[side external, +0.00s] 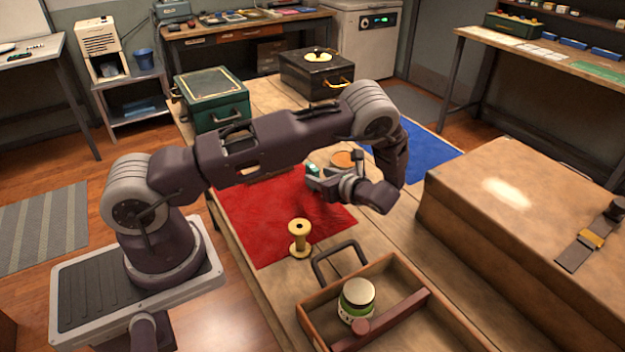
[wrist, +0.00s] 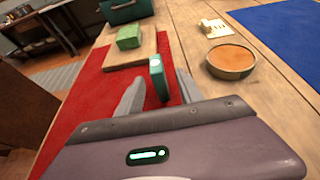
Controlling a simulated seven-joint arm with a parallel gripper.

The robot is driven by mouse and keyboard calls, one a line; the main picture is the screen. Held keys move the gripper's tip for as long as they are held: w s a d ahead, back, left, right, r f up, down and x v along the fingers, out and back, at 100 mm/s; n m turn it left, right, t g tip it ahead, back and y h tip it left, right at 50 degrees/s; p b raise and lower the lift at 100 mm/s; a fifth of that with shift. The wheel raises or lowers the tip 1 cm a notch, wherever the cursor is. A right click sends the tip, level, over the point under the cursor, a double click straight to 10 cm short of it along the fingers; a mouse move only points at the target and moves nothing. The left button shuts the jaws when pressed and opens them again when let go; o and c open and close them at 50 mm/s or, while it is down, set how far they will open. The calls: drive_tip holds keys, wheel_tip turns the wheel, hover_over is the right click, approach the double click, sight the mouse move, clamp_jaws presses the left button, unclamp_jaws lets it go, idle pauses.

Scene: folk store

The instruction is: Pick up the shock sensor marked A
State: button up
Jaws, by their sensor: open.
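A small green upright device (wrist: 157,78) with a pale mark stands in the wrist view between the two grey fingers of my gripper (wrist: 160,92). I cannot read a letter on it. The fingers are open, one on each side, and I cannot tell whether either touches it. In the side view my gripper (side external: 332,180) is low over the red cloth (side external: 262,222), with a teal bit (side external: 313,169) showing at its fingers. A second green block (wrist: 130,37) sits farther off on a wooden board (wrist: 121,56) in the wrist view. I cannot tell its marking either.
A round bowl with orange contents (wrist: 232,59) stands right of the device. A yellow spool (side external: 300,238) stands on the red cloth's near edge. A wooden tray (side external: 410,268) holds a jar (side external: 357,300). A large brown case (side external: 500,205) is at right; a green box (side external: 212,100) is behind.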

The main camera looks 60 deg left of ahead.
sight(313, 174)
drive_tip(key=x, duration=0.4)
drive_tip(key=shift+a+f, duration=0.2)
drive_tip(key=shift+f, duration=0.1)
drive_tip(key=shift+s, duration=0.1)
clamp_jaws()
drive_tip(key=shift+r, duration=0.15)
